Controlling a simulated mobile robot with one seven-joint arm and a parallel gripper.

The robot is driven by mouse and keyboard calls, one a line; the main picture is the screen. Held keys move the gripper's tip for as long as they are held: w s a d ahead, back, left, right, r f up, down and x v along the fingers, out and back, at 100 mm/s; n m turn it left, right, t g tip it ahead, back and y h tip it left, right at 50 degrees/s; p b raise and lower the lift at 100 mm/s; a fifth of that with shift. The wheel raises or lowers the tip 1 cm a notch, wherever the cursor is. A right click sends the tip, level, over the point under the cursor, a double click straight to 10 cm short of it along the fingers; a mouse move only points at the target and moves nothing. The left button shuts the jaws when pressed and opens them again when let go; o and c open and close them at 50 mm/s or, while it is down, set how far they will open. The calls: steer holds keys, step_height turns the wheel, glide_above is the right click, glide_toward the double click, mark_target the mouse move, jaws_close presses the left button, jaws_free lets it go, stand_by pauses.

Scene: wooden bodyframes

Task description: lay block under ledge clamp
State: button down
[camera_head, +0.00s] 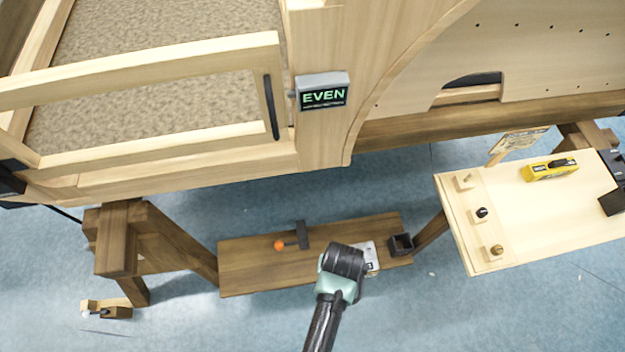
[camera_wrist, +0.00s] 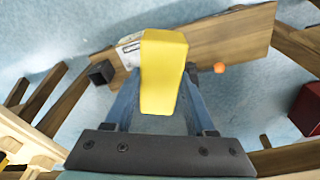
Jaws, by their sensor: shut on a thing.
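My gripper (camera_wrist: 163,82) is shut on a yellow block (camera_wrist: 165,60), which sits between its two blue-grey fingers in the wrist view. In the head view my gripper (camera_head: 343,272) is over the front right part of a low brown plank (camera_head: 255,268), and the block is hidden behind it. A dark bar with an orange knob (camera_head: 279,245), which looks like the ledge clamp (camera_head: 303,234), is on the plank, left of my gripper. In the wrist view the orange knob (camera_wrist: 220,68) shows just right of the block, and the dark bar is mostly hidden.
A dark open box (camera_head: 400,244) and a white label (camera_head: 371,257) are at the plank's right end. A light bench (camera_head: 530,215) at the right holds knobs and a yellow tool (camera_head: 550,169). A display (camera_head: 322,94) reads EVEN on the wooden bodyframe (camera_head: 320,35). Trestle legs (camera_head: 165,240) stand at left.

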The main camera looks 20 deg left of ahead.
steer(key=s+a+f+n+b, duration=0.1)
steer(key=a+f+n+b, duration=0.1)
steer(key=f+b, duration=0.6)
steer(key=s+a+f+n+b, duration=0.2)
steer(key=a+f+b, duration=0.1)
steer(key=f+b, duration=0.6)
step_height(320, 180, down, 4)
steer(key=shift+r+y, duration=0.25)
steer(key=shift+y, duration=0.05)
steer(key=shift+s+r, duration=0.1)
steer(key=shift+r, duration=0.05)
steer(key=shift+f+b, duration=2.1)
steer(key=shift+f, duration=1.3)
steer(key=shift+w+a+f+b, duration=0.1)
steer(key=shift+w+a+b, duration=0.45)
steer(key=shift+w+a, duration=0.6)
steer(key=shift+w+a+r+b, duration=0.1)
steer(key=shift+w+a+b, duration=0.55)
steer(key=shift+w, duration=0.95)
steer(key=shift+w+a+f+b, duration=0.1)
steer(key=shift+w+a+b, duration=0.35)
steer(key=shift+w+a, duration=0.7)
steer(key=shift+w+d, duration=0.15)
steer(key=shift+w, duration=0.1)
steer(key=shift+c, duration=0.8)
jaws_free()
